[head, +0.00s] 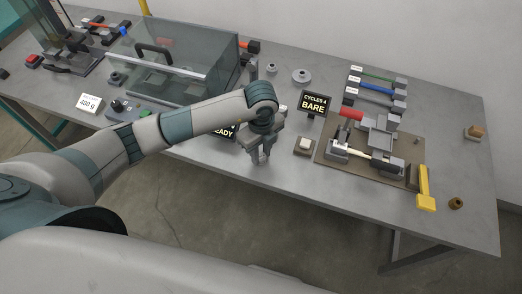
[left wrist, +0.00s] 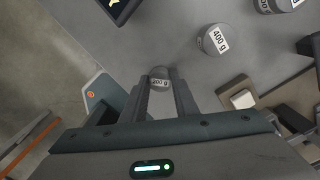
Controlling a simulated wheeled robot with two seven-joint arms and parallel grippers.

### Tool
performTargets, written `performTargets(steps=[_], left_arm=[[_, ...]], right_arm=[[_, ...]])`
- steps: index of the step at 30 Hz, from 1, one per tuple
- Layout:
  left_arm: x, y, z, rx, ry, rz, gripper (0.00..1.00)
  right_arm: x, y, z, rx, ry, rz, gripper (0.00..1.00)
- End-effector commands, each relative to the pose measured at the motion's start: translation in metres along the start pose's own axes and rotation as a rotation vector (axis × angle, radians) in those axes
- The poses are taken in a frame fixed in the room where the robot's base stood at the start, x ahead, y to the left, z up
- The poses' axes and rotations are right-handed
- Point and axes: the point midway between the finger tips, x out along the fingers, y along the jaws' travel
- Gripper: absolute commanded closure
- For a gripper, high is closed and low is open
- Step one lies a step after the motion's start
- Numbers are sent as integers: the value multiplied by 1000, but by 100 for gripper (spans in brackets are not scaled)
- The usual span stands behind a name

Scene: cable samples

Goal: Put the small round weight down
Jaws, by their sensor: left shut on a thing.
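My left gripper (head: 262,160) is over the front part of the grey table, right of the ready display. In the left wrist view, its fingers (left wrist: 160,95) are shut on a small round grey weight (left wrist: 160,80) with a white label that seems to read 200 g. In the head view the fingers hide most of this weight, and I cannot tell whether it touches the table. A larger grey weight (left wrist: 214,40) marked 400 g stands apart from the fingers in the left wrist view. My right gripper is not in view.
A white-topped button block (head: 304,146) and a brown board (head: 324,158) with a clamp fixture are right of the gripper. A display (head: 314,104) reads CYCLES 4 BARE. A clear-walled case (head: 205,62) stands at the back left. The table's front edge is close.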

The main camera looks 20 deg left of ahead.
Motion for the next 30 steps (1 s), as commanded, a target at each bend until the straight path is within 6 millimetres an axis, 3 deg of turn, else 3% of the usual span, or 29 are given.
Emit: performTargets(steps=[11,12,14,30], left_arm=[[4,0,0,0,0,-1,100],[4,0,0,0,0,-1,68],[4,0,0,0,0,0,54],[-6,-1,0,2,0,-3,54]], right_arm=[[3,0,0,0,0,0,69],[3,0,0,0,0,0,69],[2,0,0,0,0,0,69],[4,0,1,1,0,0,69]])
